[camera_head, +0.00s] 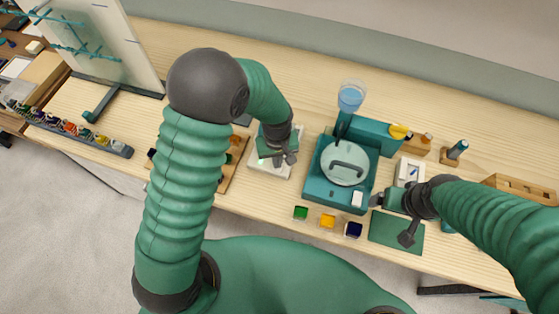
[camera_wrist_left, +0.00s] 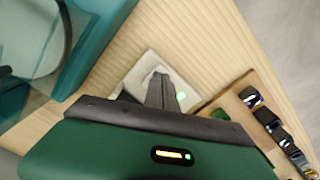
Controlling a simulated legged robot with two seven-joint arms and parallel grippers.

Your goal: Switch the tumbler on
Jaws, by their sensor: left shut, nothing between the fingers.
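A pale switch box (camera_head: 256,168) with a small green light stands on the table left of a teal machine (camera_head: 318,190) with a round glassy lid (camera_head: 345,163). My left gripper (camera_head: 284,158) is over the box, pointing down, shut and empty. In the left wrist view, its dark fingers (camera_wrist_left: 160,90) overlap the box (camera_wrist_left: 146,66) and hide part of its top. The green light glows beside the fingertips. I cannot tell whether they touch the box. My right gripper (camera_head: 378,201) is at the machine's right front; its finger opening is unclear.
Several coloured jars, among them a yellow one (camera_head: 327,221), stand before the machine. A green mat (camera_head: 395,232) lies at the right front. Another pale box (camera_head: 410,170) is right of the machine. A wooden tray (camera_head: 232,165) lies left of my left gripper.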

